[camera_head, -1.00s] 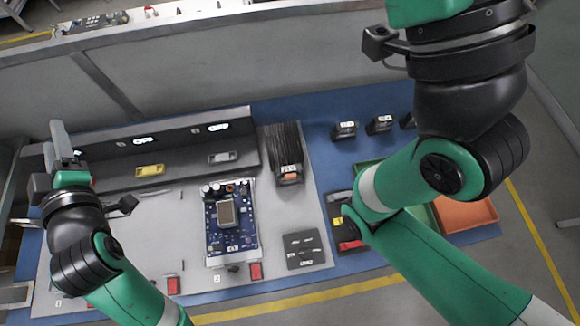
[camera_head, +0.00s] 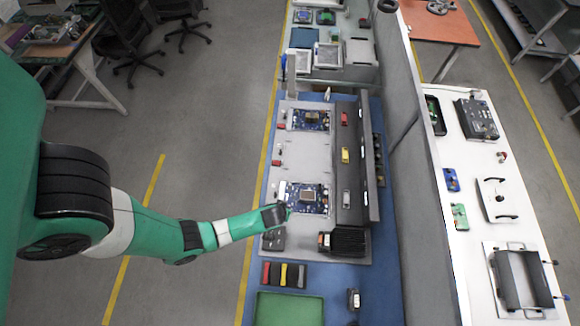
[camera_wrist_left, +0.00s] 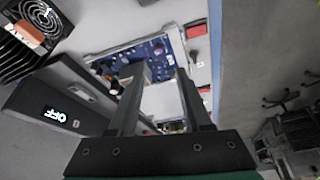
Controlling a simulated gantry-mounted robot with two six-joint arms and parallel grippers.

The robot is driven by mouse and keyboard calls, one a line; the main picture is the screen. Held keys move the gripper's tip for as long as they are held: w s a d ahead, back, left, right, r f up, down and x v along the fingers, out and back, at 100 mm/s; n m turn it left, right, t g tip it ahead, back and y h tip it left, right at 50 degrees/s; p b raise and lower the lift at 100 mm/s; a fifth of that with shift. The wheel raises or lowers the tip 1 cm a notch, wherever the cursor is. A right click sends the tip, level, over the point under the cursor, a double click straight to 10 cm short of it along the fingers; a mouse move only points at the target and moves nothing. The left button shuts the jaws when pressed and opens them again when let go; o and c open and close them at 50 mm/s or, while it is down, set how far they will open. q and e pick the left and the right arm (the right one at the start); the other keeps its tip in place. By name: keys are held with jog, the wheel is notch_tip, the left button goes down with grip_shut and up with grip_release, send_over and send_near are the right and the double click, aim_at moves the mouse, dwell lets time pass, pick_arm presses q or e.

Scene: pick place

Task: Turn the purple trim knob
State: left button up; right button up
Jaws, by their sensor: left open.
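My left arm comes in from the left in the head view. Its gripper (camera_head: 283,210) is at the near corner of a blue circuit board (camera_head: 304,198) on the grey fixture plate. In the left wrist view the two fingers (camera_wrist_left: 160,70) stand apart with nothing gripped between them. The blue board (camera_wrist_left: 146,58) shows beyond their tips, partly hidden by them. I cannot make out a purple trim knob in either view; the details on the board are too small. My right gripper is not in view.
A second blue board (camera_head: 310,120) lies farther along the plate. A dark panel (camera_head: 368,150) runs along the right side. A black finned fan block (camera_head: 343,242) and a green tray (camera_head: 288,308) stand nearer. A red block (camera_wrist_left: 196,31) is beside the board in the wrist view.

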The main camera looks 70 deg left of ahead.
aim_at(289, 206)
pick_arm(q)
jog(key=b+x, duration=1)
jog(key=x, duration=0.1)
jog(key=shift+w+f, duration=0.15)
jog(key=shift+w, duration=0.05)
jog(key=shift+f, duration=0.15)
grip_shut()
